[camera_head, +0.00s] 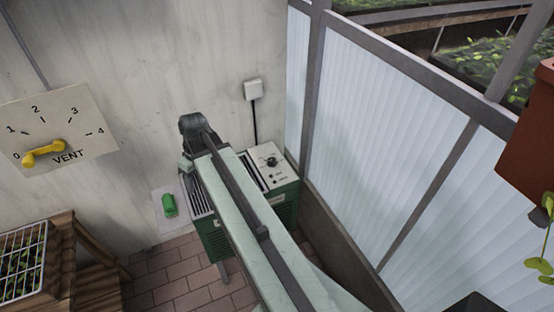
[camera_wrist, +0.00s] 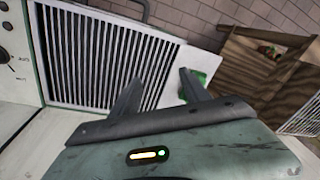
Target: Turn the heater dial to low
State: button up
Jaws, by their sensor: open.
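The heater (camera_head: 289,212) is a green box against the back wall, with a slatted grille and a pale control panel (camera_head: 264,178) on its right. The black heater dial (camera_head: 271,162) sits on that panel; its exact setting is too small to read. In the wrist view the grille (camera_wrist: 105,62) fills the left half, and part of the panel (camera_wrist: 14,70) shows at the left edge. My gripper (camera_wrist: 160,82) is open and empty, its fingers over the grille's edge and the white plate, apart from the dial. In the head view my arm hides part of the heater.
A yellow vent lever (camera_head: 43,152) on a numbered wall plate points near 0. A green block (camera_head: 168,205) sits on a white plate left of the heater. A wooden bench (camera_head: 75,262) stands at left, a glazed wall (camera_head: 350,130) at right. Brick floor is clear between.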

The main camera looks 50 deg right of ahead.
jog(key=s+d+f+n+t+b, duration=0.1)
jog(key=s+d, duration=0.1)
jog(key=d, duration=1.5)
jog(key=n+t+b, duration=0.1)
jog(key=n+t, duration=0.1)
send_near(273, 160)
jog(key=b+x, duration=0.7)
jog(key=x, duration=0.1)
jog(key=shift+s+f, duration=0.1)
jog(key=shift+f, duration=0.3)
jog(key=shift+r, duration=0.15)
